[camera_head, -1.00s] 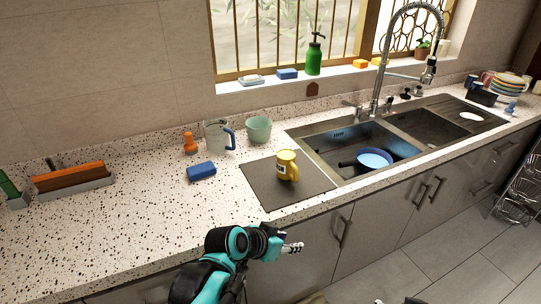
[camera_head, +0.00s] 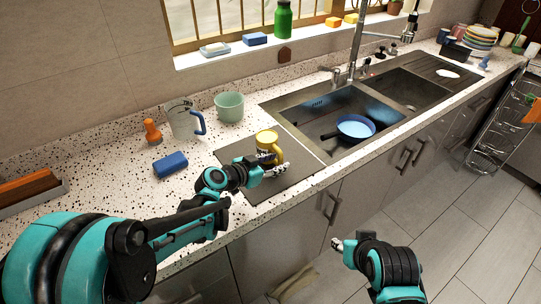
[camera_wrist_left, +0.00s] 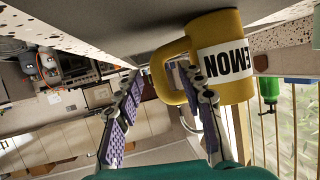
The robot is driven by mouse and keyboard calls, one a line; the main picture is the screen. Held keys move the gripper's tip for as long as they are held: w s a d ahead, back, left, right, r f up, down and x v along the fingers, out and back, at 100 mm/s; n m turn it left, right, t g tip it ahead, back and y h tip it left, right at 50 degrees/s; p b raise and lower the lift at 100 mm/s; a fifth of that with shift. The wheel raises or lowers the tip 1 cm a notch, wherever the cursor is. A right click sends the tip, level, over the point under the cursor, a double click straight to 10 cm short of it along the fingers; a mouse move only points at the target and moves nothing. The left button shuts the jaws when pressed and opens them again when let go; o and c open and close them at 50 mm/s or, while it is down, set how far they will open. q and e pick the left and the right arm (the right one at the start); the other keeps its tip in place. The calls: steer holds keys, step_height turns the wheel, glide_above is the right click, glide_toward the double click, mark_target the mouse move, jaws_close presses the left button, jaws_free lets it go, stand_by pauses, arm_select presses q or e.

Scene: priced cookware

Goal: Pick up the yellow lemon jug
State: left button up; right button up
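The yellow lemon jug (camera_head: 267,137) stands on the dark grey mat (camera_head: 303,163) on the counter. In the left wrist view the jug (camera_wrist_left: 226,62) appears upside down, with a white label reading "EMON" and its handle towards my fingers. My left gripper (camera_head: 275,165) is at the near side of the jug. In the wrist view my left gripper (camera_wrist_left: 158,78) is open, with the handle at the gap between its fingertips; whether a finger touches it I cannot tell. My right gripper (camera_head: 338,244) is off the counter at the lower right, too small to judge.
The sink with a blue pan (camera_head: 355,127) is to the right.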

mark_target(281, 152)
arm_select(q)
steer(key=x, duration=0.3)
steer(key=shift+b, duration=0.35)
steer(key=shift+s+a, duration=0.1)
steer(key=shift+s, duration=0.05)
steer(key=shift+c, duration=0.9)
jaws_close()
arm_select(e)
steer(key=shift+d+f, duration=0.1)
steer(key=shift+f, duration=0.5)
arm_select(q)
steer(key=shift+r, duration=0.2)
arm_select(e)
steer(key=shift+r, duration=0.1)
arm_select(q)
steer(key=shift+r+p, duration=1.35)
steer(key=shift+r, duration=0.6)
steer(key=s+d+r+p, duration=0.4)
steer(key=d+r, duration=0.2)
steer(key=d, duration=0.4)
steer(key=shift+d+r, duration=0.3)
steer(key=shift+d, duration=0.05)
arm_select(e)
step_height(281, 152, up, 7)
arm_select(q)
steer(key=shift+s+d+r, duration=0.1)
steer(key=shift+s, duration=0.1)
